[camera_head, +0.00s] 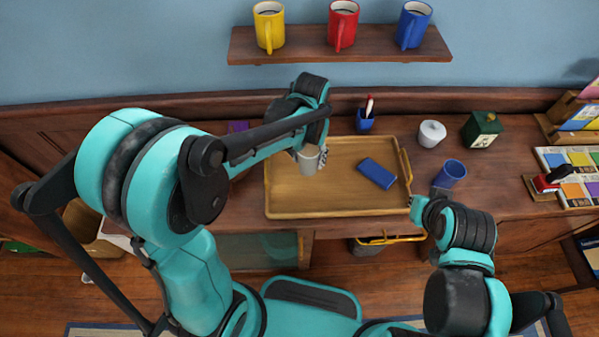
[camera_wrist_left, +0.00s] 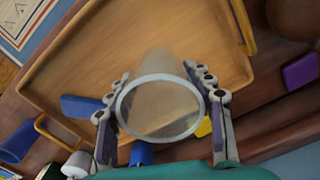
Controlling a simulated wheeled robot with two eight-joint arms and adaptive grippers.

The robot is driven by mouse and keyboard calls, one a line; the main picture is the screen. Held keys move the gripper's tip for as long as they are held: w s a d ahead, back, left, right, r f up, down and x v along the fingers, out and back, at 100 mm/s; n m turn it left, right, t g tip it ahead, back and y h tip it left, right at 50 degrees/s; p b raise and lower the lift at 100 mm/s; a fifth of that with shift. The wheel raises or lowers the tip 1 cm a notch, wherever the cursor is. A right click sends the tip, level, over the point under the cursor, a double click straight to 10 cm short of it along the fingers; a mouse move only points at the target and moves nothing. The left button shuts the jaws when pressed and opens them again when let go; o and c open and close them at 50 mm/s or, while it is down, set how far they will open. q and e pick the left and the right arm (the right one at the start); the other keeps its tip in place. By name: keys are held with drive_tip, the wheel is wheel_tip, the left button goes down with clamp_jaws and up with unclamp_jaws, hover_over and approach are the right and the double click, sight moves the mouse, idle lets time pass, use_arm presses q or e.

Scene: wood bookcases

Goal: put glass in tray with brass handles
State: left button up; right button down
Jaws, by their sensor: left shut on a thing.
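The glass (camera_head: 308,159) is a pale, see-through cup. My left gripper (camera_head: 312,158) is shut on it over the left part of the tray. In the left wrist view the glass (camera_wrist_left: 158,106) stands between the two fingers, with its round rim facing the camera. The wooden tray (camera_head: 340,208) has brass handles; the right handle (camera_head: 405,165) shows clearly, and my left arm covers part of the tray's left side. I cannot tell whether the glass touches the tray floor. My right gripper (camera_head: 425,207) is near the tray's front right corner; its fingers are too small to read.
A blue box (camera_head: 377,173) lies in the tray's right half. Three mugs sit on the wall shelf (camera_head: 340,43). The tray's middle is clear.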

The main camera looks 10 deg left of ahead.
use_arm(q)
drive_tip(key=shift+s+a+f+b, duration=0.3)
drive_tip(key=shift+a+f+b, duration=0.25)
drive_tip(key=shift+f, duration=0.5)
drive_tip(key=shift+s+a+f+b, duration=0.3)
drive_tip(key=shift+a+f, duration=0.3)
drive_tip(key=shift+f, duration=0.5)
drive_tip(key=shift+s+a+f+b, duration=0.3)
drive_tip(key=shift+a+f+b, duration=0.25)
drive_tip(key=shift+f, duration=0.5)
drive_tip(key=shift+f, duration=0.25)
drive_tip(key=o, duration=1.3)
drive_tip(key=shift+r, duration=0.1)
